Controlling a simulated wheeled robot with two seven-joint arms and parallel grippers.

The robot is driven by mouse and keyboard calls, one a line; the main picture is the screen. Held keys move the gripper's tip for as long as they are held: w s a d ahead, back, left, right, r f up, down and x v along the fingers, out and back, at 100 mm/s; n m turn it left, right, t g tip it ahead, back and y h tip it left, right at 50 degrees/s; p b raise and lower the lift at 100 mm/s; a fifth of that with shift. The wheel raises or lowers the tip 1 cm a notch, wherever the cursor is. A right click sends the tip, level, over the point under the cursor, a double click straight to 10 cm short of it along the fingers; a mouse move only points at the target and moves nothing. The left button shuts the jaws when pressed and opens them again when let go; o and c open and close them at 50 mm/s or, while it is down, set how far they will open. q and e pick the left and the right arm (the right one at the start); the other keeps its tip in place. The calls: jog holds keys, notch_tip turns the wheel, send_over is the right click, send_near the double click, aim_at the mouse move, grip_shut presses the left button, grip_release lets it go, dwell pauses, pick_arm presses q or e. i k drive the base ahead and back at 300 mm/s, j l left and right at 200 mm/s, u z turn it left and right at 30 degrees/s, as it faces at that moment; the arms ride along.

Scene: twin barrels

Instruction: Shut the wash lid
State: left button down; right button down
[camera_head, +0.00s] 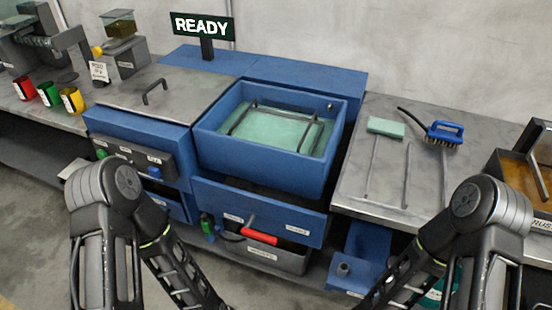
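A blue machine stands in the middle, with a flat grey metal lid (128,89) on its left half. A dark bar handle (155,91) stands up from that lid. The lid lies level, and I see no gap under it. The right half is an open blue basin (262,167) holding pale green liquid (275,131) and a dark wire rack (290,116). No label shows which part is the wash lid. Both my arms reach down to the bottom edge. Both grippers are outside the picture, so their state is hidden.
A control panel (133,156) is on the left front. A red-handled lever (260,238) juts out below the basin. A green sponge (386,127) and a blue brush (444,132) lie on the right counter (395,165). A READY sign (203,26) stands behind.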

aim_at(169, 93)
jog(key=j+z, duration=0.15)
jog(key=j, duration=0.45)
jog(key=i+j+z, duration=0.15)
jog(key=j, duration=0.45)
jog(key=j+z, duration=0.15)
jog(key=j, duration=0.5)
jog(key=k+j+z, duration=0.15)
jog(key=j, duration=0.45)
jog(key=j+z, duration=0.15)
jog(key=j, duration=0.45)
jog(key=k+j+z, duration=0.15)
jog(key=j, duration=0.45)
jog(key=j+z, duration=0.15)
jog(key=j, duration=0.45)
jog(key=k, duration=0.05)
